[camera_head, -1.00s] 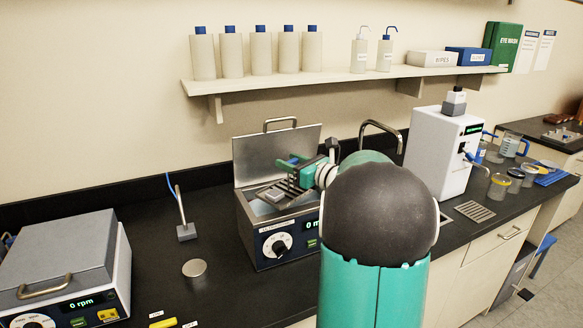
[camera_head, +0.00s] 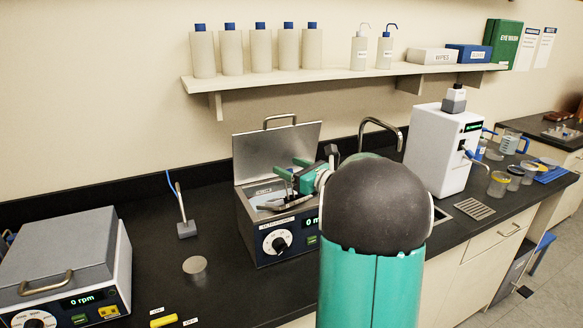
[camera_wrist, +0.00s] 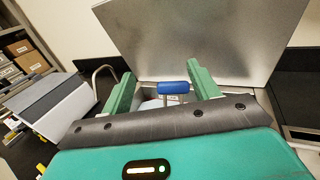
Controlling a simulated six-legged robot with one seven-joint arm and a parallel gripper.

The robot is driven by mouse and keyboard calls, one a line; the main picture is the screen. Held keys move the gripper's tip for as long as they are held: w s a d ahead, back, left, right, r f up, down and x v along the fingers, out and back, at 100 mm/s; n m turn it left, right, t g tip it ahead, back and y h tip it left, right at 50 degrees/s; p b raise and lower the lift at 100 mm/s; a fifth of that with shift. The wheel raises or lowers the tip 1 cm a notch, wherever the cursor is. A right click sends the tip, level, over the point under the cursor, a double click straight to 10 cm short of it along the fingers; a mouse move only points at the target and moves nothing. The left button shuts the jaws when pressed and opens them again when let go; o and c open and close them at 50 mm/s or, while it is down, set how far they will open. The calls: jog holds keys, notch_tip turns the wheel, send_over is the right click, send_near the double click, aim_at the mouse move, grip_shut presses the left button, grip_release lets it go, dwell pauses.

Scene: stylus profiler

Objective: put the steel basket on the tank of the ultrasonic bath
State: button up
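The ultrasonic bath (camera_head: 262,236) stands on the dark bench with its steel lid (camera_head: 295,150) raised. The steel basket (camera_head: 272,205) is low at the mouth of the bath's tank, partly hidden by my arm; I cannot tell how fully it rests there. My gripper (camera_head: 291,168) is just above the tank. In the wrist view, a blue handle (camera_wrist: 174,88) on a thin metal stem stands between my green fingers (camera_wrist: 162,74). There is a gap on both sides of it, so the fingers are open.
A lab instrument with a 0 rpm display (camera_head: 65,265) stands at the left. A stand with a blue cable (camera_head: 185,225) and a metal disc (camera_head: 194,265) are left of the bath. A tap (camera_head: 382,128) and white instrument (camera_head: 440,150) stand to the right. A shelf of bottles (camera_head: 340,78) hangs above.

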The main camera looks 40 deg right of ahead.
jog(key=shift+r, duration=0.5)
jog(key=s+d, duration=0.1)
jog(key=s, duration=1.1)
jog(key=a+f+n+g+y, duration=0.1)
jog(key=a+n+g+y, duration=0.2)
jog(key=a+n+g, duration=0.75)
jog(key=a+f+n+t+y, duration=0.1)
jog(key=a+f+n+y, duration=0.3)
jog(key=a, duration=1.3)
jog(key=s+a+f+n+g+h, duration=0.1)
jog(key=s+a+n+h, duration=0.3)
jog(key=n, duration=0.6)
jog(key=s+a+n+g+h, duration=0.2)
jog(key=s+a+n+h, duration=0.2)
jog(key=s+a+n, duration=0.2)
jog(key=s+n, duration=0.2)
jog(key=n, duration=0.2)
jog(key=shift+s+f+h, duration=0.35)
jog(key=shift+h, duration=0.05)
